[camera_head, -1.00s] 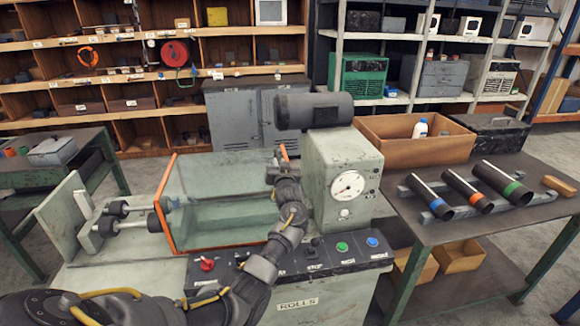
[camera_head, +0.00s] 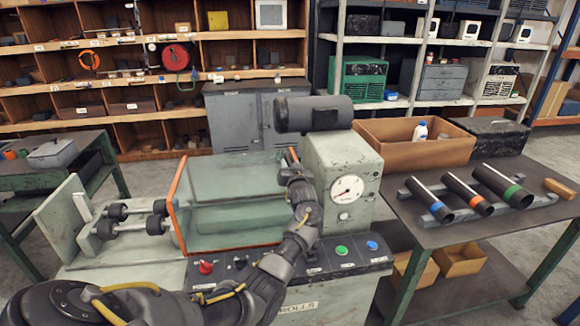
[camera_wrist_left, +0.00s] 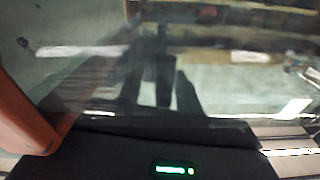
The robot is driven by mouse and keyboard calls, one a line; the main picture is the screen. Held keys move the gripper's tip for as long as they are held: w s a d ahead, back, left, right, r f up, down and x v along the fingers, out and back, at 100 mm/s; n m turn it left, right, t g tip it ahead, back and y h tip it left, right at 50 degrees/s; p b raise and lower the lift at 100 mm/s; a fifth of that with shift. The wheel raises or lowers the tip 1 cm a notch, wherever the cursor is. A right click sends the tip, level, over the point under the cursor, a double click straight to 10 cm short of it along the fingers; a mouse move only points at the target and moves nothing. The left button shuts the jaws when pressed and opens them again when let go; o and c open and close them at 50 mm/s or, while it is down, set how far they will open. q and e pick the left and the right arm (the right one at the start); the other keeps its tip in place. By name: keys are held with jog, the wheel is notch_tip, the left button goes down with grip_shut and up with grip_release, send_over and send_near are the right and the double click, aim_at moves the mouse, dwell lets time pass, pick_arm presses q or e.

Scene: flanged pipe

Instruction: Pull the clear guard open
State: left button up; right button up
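The clear guard (camera_head: 225,205) is a see-through box with orange edges on the pale green machine. Its left orange frame (camera_head: 174,212) stands just right of the black rollers (camera_head: 155,222). Its right edge lies near the gauge housing. My left gripper (camera_head: 291,163) is at the upper part of this right orange edge; its fingertips are hidden. In the left wrist view an orange edge (camera_wrist_left: 22,118) stands at the left, close to the dark gripper body, and the clear panel (camera_wrist_left: 90,65) fills much of the view. Whether the fingers grip the edge cannot be told. My right gripper is out of view.
The gauge housing (camera_head: 343,185) stands close right of my left gripper, with a dark motor (camera_head: 312,113) above. A control panel with a red knob (camera_head: 206,267) lies under my arm. A bench with pipes (camera_head: 468,194) is on the right.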

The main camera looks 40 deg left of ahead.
pick_arm(q)
jog(key=shift+s+d, duration=0.35)
jog(key=shift+d, duration=0.05)
jog(key=b+v, duration=0.2)
jog(key=v, duration=0.7)
jog(key=shift+s+d, duration=0.25)
jog(key=shift+s, duration=0.05)
